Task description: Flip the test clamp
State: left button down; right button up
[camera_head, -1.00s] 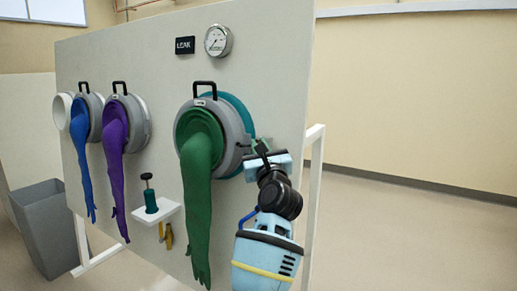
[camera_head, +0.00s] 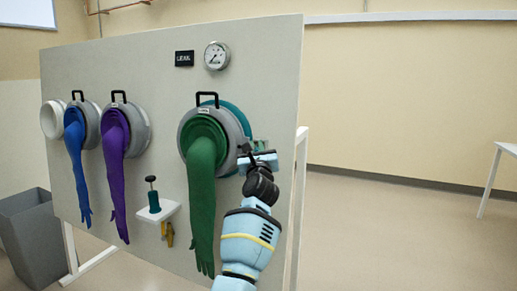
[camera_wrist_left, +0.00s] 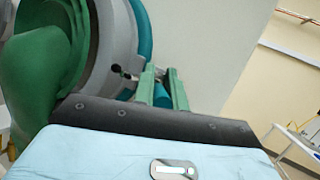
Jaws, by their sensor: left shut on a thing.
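The green-gloved port (camera_head: 238,125) is the right-most on the pale panel, with a grey collar and a teal ring behind it. My left gripper (camera_head: 258,146) is at the collar's right side. In the left wrist view its two green fingers (camera_wrist_left: 163,88) are shut on a teal piece (camera_wrist_left: 162,97) at the ring's edge, which I take to be the test clamp. A small metal lever with a black tip (camera_wrist_left: 118,70) shows just left of the fingers. The clamp is mostly hidden by my fingers and wrist. My right gripper is out of view.
The green glove (camera_head: 203,200) hangs beside my left arm. Purple (camera_head: 117,180) and blue (camera_head: 77,165) gloves hang further left. A small shelf (camera_head: 160,213) holds a teal hand tool (camera_head: 154,200). A gauge (camera_head: 216,56) is above. Floor to the right is clear up to a white table (camera_head: 492,178).

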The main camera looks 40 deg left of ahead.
pick_arm(q)
jog(key=shift+r, duration=0.1)
dwell(0.3)
jog(key=c, duration=1.4)
grip_release()
jog(key=shift+c, duration=0.2)
